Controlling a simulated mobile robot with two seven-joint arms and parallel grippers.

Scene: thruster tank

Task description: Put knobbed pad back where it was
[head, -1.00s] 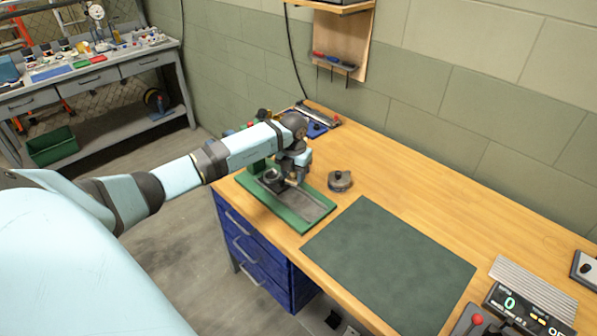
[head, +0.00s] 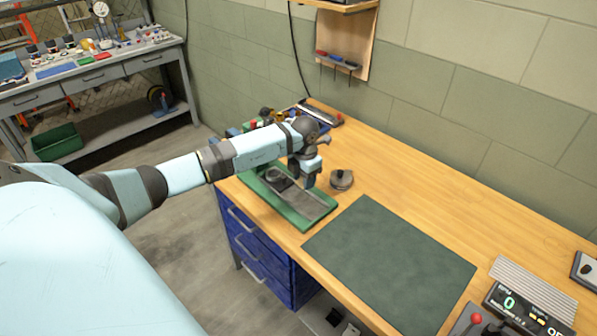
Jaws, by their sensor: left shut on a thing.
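My left gripper (head: 307,184) points down above the dark strip of the green tray (head: 322,222) at the bench's left end. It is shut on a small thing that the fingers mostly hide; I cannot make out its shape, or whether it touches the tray. A dark round piece with a knob on top (head: 341,180) stands on the wooden bench just right of the gripper, apart from it in the picture. I cannot tell which of the two is the knobbed pad. My right gripper is out of view.
A dark green mat (head: 390,265) lies flat and empty on the bench (head: 430,190). A display box (head: 525,305) is at the lower right. Small tools (head: 320,115) lie behind my left arm. The bench toward the wall is clear.

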